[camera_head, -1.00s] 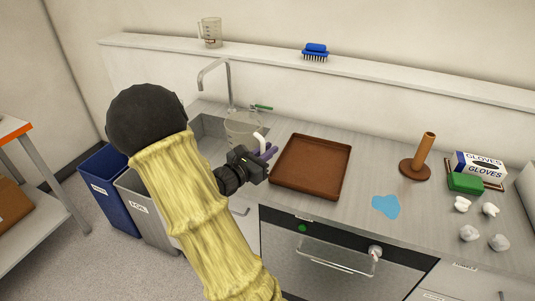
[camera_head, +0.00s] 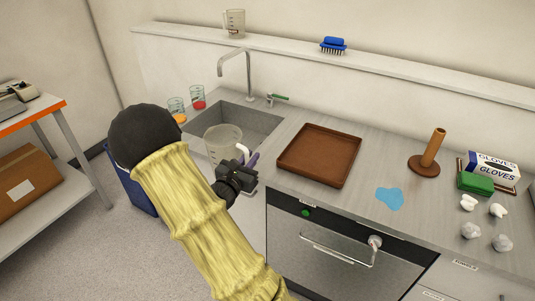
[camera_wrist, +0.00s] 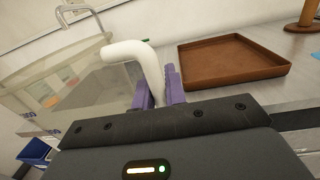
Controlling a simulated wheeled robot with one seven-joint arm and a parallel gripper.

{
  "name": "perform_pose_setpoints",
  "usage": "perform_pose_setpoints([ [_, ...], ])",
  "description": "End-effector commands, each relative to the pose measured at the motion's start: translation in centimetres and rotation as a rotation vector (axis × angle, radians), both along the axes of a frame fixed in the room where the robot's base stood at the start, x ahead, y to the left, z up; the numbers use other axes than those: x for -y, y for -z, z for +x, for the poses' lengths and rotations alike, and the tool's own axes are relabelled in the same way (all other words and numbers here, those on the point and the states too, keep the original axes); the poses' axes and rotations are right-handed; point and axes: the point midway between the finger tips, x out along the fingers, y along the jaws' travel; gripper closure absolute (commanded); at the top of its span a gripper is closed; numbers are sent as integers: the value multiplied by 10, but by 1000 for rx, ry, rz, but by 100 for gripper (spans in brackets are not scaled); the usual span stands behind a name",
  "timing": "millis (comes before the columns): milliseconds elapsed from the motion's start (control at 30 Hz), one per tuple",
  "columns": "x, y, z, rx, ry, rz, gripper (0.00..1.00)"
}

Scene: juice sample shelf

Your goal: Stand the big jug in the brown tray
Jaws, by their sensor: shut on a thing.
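The big jug (camera_head: 222,142) is clear with a white handle. My gripper (camera_head: 246,160) is shut on its handle and holds it upright in front of the sink's front edge. In the wrist view the handle (camera_wrist: 136,52) sits between the purple fingers (camera_wrist: 158,88), and the jug's clear body (camera_wrist: 62,92) fills the left side. The brown tray (camera_head: 346,145) lies empty on the counter, to the right of the jug and apart from it. It also shows in the wrist view (camera_wrist: 232,62). The jug's lower part is partly hidden by my arm in the head view.
The sink (camera_head: 262,115) with a tap (camera_head: 248,75) lies behind the jug. Two small beakers (camera_head: 198,97) stand left of the sink. A blue puddle (camera_head: 389,199), paper-roll stand (camera_head: 428,152) and green sponge (camera_head: 476,183) lie right of the tray. Another jug (camera_head: 235,23) stands on the shelf.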

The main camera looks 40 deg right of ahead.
Motion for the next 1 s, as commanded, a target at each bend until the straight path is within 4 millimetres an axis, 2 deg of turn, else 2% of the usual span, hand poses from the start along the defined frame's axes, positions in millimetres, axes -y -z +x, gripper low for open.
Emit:
perform_pose_setpoints([
  [267,-59,43,36,-7,-216,-5,100],
  [367,-92,67,51,-9,-333,-7,100],
  [500,-151,110,67,-13,-532,-5,100],
  [600,-190,139,71,-13,-666,2,100],
  [700,-219,160,71,-11,-767,10,100],
  [833,-238,173,70,-9,-833,19,100],
  [1000,-240,174,70,-7,-841,21,100],
])
